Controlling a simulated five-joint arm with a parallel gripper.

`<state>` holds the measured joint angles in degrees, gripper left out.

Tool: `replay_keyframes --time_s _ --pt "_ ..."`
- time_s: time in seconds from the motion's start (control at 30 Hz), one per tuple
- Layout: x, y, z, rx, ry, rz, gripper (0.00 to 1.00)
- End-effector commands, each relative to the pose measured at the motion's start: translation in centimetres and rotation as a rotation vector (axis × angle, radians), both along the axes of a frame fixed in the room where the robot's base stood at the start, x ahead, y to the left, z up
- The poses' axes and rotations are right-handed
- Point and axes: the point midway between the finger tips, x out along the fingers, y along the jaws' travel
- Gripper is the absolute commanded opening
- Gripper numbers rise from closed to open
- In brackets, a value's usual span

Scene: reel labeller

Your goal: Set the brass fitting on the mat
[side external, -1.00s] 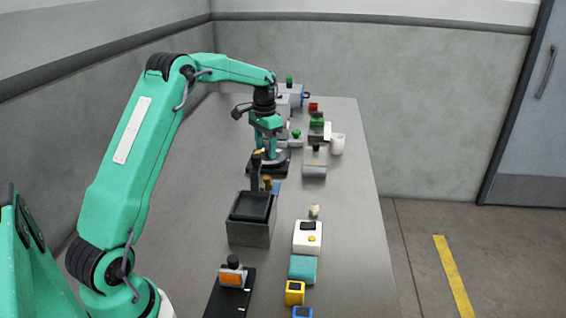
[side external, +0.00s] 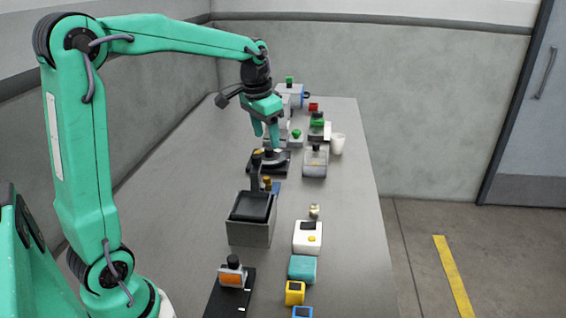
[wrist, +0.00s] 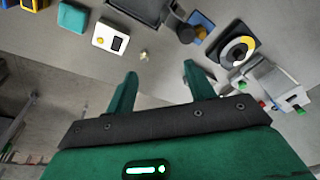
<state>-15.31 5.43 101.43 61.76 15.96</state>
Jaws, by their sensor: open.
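The brass fitting (side external: 267,183) stands at the small blue mat (side external: 277,187), behind the dark grey box in the side view. In the wrist view the fitting (wrist: 201,32) shows as a small brownish piece over the blue mat (wrist: 207,20), and it looks to be resting on it. My gripper (side external: 266,138) is open and empty, raised above the bench, apart from the fitting. In the wrist view my gripper's two green fingers (wrist: 160,70) are spread with only bench between them. The fitting's base is partly hidden in the side view.
A black-based unit with a round disc (wrist: 240,48) stands beside the mat. The grey box with a black top (side external: 250,222) is in front. A white box (side external: 308,237), a cream piece (side external: 314,211) and a white cup (side external: 338,143) are to the right. The bench's left side is clear.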

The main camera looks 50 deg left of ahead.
Motion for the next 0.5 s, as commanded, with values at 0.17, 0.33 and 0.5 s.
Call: replay_keyframes --time_s 0.17,0.33,0.5 --pt "-3.4 -2.9 1.6 0.002 -0.055 -0.001 0.54" --pt "-6.7 -5.3 2.3 0.000 -0.105 -0.003 0.54" --pt "-10.1 -7.3 2.3 -0.007 -0.155 -0.002 0.54"
